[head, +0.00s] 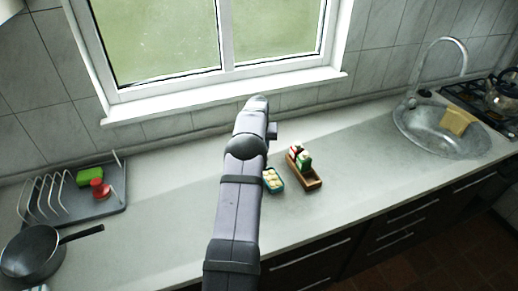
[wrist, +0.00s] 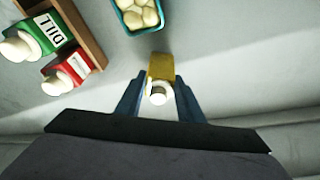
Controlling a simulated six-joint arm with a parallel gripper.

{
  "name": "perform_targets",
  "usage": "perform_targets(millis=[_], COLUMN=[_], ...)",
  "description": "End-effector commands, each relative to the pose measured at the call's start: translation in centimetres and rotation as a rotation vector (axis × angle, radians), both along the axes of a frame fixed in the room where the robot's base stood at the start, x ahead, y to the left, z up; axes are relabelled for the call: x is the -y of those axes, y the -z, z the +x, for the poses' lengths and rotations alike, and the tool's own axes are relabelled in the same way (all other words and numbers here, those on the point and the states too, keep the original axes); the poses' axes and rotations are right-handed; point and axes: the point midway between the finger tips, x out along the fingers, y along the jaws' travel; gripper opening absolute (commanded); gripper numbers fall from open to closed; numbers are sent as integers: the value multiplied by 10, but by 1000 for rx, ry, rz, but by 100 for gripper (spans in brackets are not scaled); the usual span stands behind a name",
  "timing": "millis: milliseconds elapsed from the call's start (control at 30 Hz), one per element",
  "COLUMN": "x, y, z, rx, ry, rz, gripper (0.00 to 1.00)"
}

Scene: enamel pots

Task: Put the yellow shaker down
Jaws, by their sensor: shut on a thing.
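The yellow shaker (wrist: 161,66) shows in the wrist view with its white cap toward the camera. My gripper (wrist: 160,88) is shut on it, with one blue finger on each side. I cannot tell whether its base touches the counter (wrist: 225,50). In the head view my arm hides the shaker and the gripper's fingers. A wooden rack (head: 313,183) stands on the counter to the right of my arm. It holds a green shaker marked DILL (wrist: 40,34) and a red shaker (wrist: 68,71), both with white caps.
A blue tray of pale round items (wrist: 138,14) is close beyond the shaker; it also shows in the head view (head: 273,180). A dish rack (head: 75,200) and black pan (head: 32,252) are at left. The sink (head: 445,130) is at right. Counter right of the wooden rack is clear.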

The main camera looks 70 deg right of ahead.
Motion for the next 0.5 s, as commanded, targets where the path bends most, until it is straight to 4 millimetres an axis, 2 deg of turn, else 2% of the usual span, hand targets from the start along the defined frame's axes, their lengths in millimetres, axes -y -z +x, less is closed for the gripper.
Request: perform_targets(millis=[33, 67, 133, 500], x=[0, 0, 0, 0], y=[2, 3, 2, -1], z=[0, 0, 0, 0], rx=[0, 0, 0, 0], ry=[0, 0, 0, 0], rz=[-1, 0, 1, 0], gripper=[16, 36, 53, 53])
